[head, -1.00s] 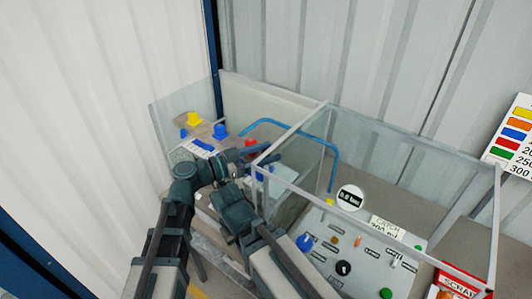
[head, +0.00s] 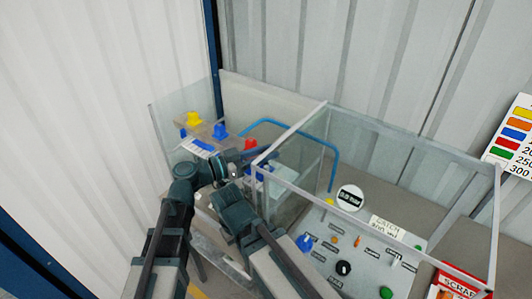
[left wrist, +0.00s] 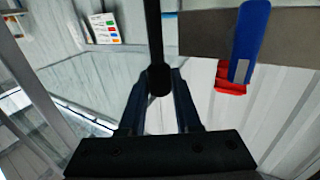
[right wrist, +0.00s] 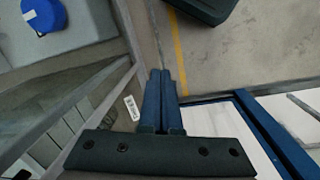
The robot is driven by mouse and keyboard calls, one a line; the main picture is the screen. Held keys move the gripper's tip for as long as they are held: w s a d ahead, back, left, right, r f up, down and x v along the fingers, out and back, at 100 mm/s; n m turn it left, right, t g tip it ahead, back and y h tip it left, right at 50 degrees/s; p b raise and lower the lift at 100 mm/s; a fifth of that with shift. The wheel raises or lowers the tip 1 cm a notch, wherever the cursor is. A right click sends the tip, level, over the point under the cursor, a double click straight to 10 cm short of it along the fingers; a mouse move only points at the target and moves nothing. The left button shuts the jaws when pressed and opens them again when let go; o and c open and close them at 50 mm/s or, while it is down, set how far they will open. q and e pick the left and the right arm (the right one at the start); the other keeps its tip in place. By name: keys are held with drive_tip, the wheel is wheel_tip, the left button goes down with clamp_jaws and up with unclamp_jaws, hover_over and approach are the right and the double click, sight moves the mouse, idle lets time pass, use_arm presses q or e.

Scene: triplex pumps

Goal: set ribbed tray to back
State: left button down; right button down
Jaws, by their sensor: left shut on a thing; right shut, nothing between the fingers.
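My left gripper (left wrist: 158,100) is shut on the round end of a black rod (left wrist: 154,40), which runs up out of the left wrist view. In the head view it reaches toward the pump block behind the clear panels, and its fingertips are hard to make out. A blue lever (left wrist: 250,40) over a red part (left wrist: 230,78) stands to the right of the rod, apart from the fingers. The red part also shows in the head view (head: 250,143). I cannot pick out a ribbed tray by its look. My right gripper (right wrist: 164,100) is shut and empty.
The pump unit carries yellow (head: 193,118) and blue (head: 220,130) caps. A clear framed guard (head: 380,140) stands to the right, near a control panel (head: 345,250) with knobs and a gauge (head: 350,197). A red scrap box (head: 458,284) is at the lower right.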

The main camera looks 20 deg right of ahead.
idle(0.8)
use_arm(q)
drive_tip(key=w+d, duration=0.2)
drive_tip(key=d, duration=0.1)
drive_tip(key=shift+w, duration=0.2)
drive_tip(key=c, duration=0.6)
unclamp_jaws()
